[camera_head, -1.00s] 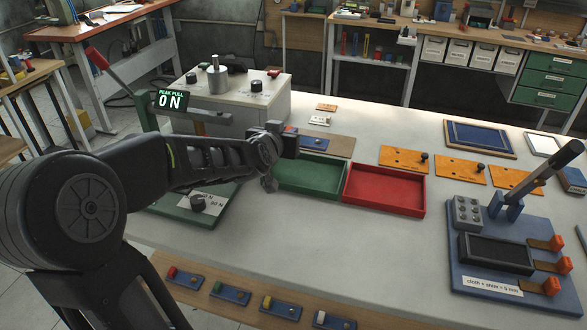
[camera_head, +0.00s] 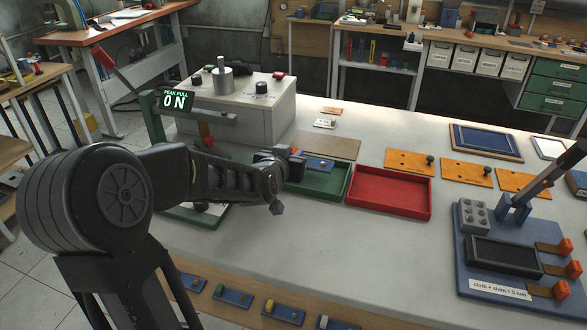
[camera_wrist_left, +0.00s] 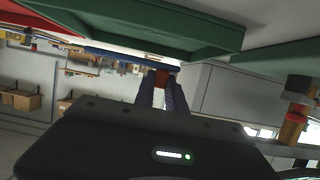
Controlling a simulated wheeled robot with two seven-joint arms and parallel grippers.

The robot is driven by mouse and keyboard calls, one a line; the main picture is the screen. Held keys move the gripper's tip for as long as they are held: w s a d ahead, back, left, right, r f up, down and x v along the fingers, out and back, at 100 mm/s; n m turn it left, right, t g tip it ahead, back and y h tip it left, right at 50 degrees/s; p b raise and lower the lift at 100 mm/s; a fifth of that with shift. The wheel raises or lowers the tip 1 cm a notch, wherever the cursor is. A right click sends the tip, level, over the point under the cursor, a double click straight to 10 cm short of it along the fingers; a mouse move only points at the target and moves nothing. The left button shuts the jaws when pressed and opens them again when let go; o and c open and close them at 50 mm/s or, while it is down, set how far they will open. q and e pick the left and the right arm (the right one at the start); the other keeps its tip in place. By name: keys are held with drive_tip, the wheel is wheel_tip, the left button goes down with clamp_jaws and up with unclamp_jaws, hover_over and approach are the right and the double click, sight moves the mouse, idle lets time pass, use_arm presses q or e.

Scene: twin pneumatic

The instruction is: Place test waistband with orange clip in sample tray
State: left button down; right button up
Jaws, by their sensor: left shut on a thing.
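My left gripper (camera_head: 292,160) is shut on the test waistband, a flat blue strip (camera_head: 319,164) with an orange-red clip at its gripped end. In the left wrist view the orange clip (camera_wrist_left: 161,78) sits between the two fingertips, and the blue strip (camera_wrist_left: 128,58) extends to the left. In the head view the strip overlaps the far part of the green tray (camera_head: 325,192); the wrist view shows the strip apart from the tray. The red tray (camera_head: 385,208) stands to the right. No label marks either as the sample tray. My right gripper is not in view.
A tester with a "PEAK PULL 0 N" display (camera_head: 175,100) and a pale box (camera_head: 255,105) stand behind my left arm. Orange plates (camera_head: 410,162) lie beyond the red tray. A blue clamp fixture (camera_head: 475,270) is at right. The bench front centre is clear.

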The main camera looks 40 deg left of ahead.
use_arm(q)
wheel_tip(320, 180, down, 4)
drive_tip(key=shift+r, duration=0.15)
idle(0.3)
